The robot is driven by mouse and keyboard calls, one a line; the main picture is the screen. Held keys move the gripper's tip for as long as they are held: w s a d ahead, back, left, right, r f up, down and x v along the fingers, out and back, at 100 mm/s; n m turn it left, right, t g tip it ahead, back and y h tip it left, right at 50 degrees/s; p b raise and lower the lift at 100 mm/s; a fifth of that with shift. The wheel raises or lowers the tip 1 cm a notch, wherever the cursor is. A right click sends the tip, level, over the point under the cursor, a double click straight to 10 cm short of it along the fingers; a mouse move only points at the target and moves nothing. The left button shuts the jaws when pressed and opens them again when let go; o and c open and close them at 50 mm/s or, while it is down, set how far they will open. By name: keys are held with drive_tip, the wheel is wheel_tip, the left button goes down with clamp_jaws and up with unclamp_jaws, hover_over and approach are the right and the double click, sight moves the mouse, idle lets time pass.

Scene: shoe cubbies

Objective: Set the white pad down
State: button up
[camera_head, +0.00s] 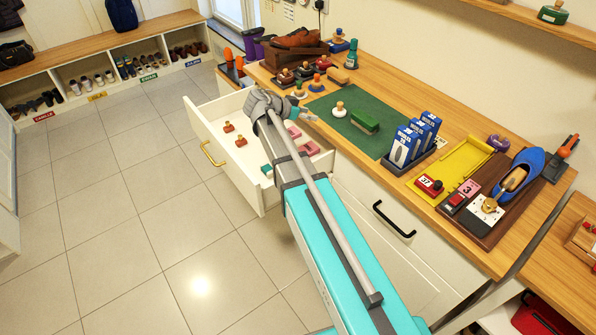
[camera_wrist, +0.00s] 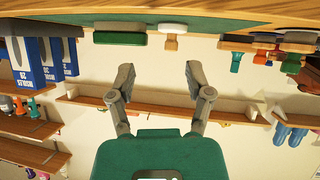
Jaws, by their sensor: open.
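The white pad (camera_head: 339,111), a round white disc with a wooden knob, sits on the green mat (camera_head: 330,95) on the bench. In the wrist view, which is upside down, the white pad (camera_wrist: 173,28) rests against the mat, its knob clear of my fingers. My gripper (camera_head: 308,115) is over the bench's front edge, left of the pad in the head view. In the wrist view my gripper (camera_wrist: 158,80) has its two fingers wide apart with nothing between them. It is apart from the pad.
A green block (camera_head: 365,122) lies beside the pad on the mat. Blue boxes (camera_head: 404,146) stand to the right. Several knobbed pads and brushes (camera_head: 302,75) sit behind left. An open drawer (camera_head: 222,146) with small red and green items lies below my arm.

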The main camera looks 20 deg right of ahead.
drive_tip(key=s+a+f+n+y, duration=0.3)
drive_tip(key=s+n+y, duration=0.1)
drive_tip(key=s, duration=0.3)
drive_tip(key=s+a+f+n+g+y, duration=0.1)
drive_tip(key=s+a+f+n+y, duration=0.2)
drive_tip(key=s, duration=0.4)
drive_tip(key=s+a+f+n+g+y, duration=0.1)
drive_tip(key=s+a+f+n+y, duration=0.2)
drive_tip(key=s+n, duration=0.4)
drive_tip(key=shift+s+a+f+n+y, duration=0.35)
drive_tip(key=shift+a+y, duration=0.35)
drive_tip(key=shift+y, duration=0.4)
drive_tip(key=shift+w, duration=0.1)
